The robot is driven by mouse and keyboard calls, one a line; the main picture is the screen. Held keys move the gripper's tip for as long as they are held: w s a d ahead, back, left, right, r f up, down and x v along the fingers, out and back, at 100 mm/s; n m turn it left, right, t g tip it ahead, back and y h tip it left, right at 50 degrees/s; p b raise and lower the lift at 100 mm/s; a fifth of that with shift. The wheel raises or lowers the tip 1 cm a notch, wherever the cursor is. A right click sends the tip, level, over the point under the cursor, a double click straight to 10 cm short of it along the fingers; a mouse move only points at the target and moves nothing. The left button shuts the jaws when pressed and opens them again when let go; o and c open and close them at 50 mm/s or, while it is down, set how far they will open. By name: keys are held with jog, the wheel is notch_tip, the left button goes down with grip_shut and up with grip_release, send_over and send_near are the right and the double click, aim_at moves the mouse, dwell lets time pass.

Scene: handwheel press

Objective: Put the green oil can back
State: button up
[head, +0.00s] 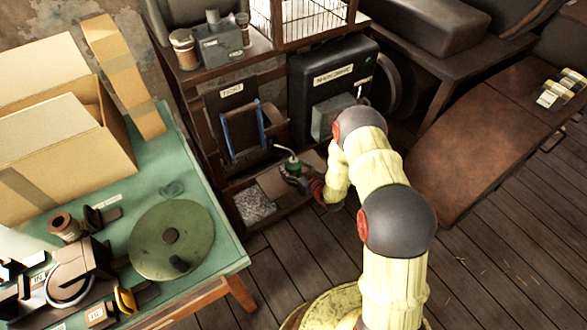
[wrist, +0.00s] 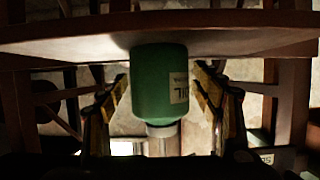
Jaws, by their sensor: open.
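The green oil can (head: 292,167) stands upright on the low shelf (head: 270,183) under the press bench, its pale spout pointing up and left in the head view. In the wrist view, which looks upside down, the can (wrist: 152,85) has its base against a board (wrist: 60,36) and a partly visible label on its side. My gripper (head: 303,180) is at the can. Its two fingers are open, one on each side of the can's body, with a visible gap on both sides. The can's far side is hidden.
A bin of grey bits (head: 254,205) lies left of the can on the shelf. A blue-handled rack (head: 240,132) and a black machine (head: 333,78) stand behind. A green table (head: 228,250) with a round disc (head: 172,240) is at left, a brown ramp-like panel (head: 470,150) at right.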

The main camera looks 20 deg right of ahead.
jog(key=shift+r, duration=0.15)
jog(key=shift+s+d+r, duration=0.1)
jog(key=shift+s+r, duration=0.05)
jog(key=shift+s, duration=0.1)
jog(key=p+v, duration=0.3)
jog(key=v, duration=0.8)
jog(key=shift+s+p, duration=0.25)
jog(key=shift+p, duration=0.15)
